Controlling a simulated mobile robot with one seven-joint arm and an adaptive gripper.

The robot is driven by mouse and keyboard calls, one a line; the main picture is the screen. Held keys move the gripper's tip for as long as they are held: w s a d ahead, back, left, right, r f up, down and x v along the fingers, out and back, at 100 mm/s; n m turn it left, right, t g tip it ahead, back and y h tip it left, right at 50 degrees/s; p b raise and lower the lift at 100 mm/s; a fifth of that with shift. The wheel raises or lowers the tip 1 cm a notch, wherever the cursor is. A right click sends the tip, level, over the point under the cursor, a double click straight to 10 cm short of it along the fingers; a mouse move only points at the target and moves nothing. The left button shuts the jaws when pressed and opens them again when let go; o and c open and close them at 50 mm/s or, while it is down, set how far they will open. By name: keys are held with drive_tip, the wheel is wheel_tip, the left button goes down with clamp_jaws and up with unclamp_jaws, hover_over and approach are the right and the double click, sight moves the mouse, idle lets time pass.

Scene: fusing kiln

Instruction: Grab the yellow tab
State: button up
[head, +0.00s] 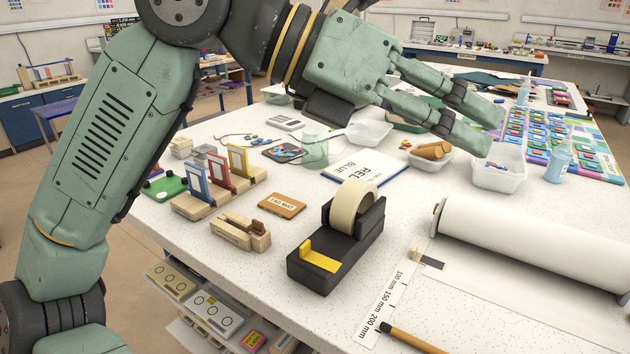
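The yellow tab (322,256) sits on the low front end of a black tape dispenser (350,245). A roll of cream tape (352,208) is mounted in the raised rear part of the dispenser. My gripper (488,132) is above the table, up and to the right of the dispenser and well apart from the tab. Its two fingers point right and slightly down, with a gap between them. Nothing shows between the fingers.
A wooden clamp-like block (240,232) and a brown labelled plate (282,205) lie left of the dispenser. A notebook (362,170) lies behind it. A large white roll (530,245) lies to its right. A white tub (498,172) stands below my fingertips.

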drive_tip(key=w+a+f+n+t+y, duration=0.2)
drive_tip(key=w+a+f+n+y, duration=0.15)
drive_tip(key=w+f+y, duration=0.4)
drive_tip(key=n+g+y, duration=0.1)
drive_tip(key=n+y, duration=0.2)
drive_tip(key=y, duration=0.3)
hover_over(302, 248)
wheel_tip(302, 248, down, 4)
drive_tip(key=f, duration=0.2)
drive_tip(key=w+f, duration=0.1)
drive_tip(key=f, duration=0.1)
drive_tip(key=shift+f+b, duration=0.35)
drive_tip(key=shift+s+f+p, duration=0.25)
drive_tip(key=shift+f+p, duration=0.05)
drive_tip(key=shift+f, duration=1.2)
drive_tip(key=shift+s+f+p, duration=0.2)
drive_tip(key=shift+f+p, duration=0.1)
drive_tip(key=shift+f, duration=1.2)
drive_tip(key=shift+c, duration=0.3)
clamp_jaws()
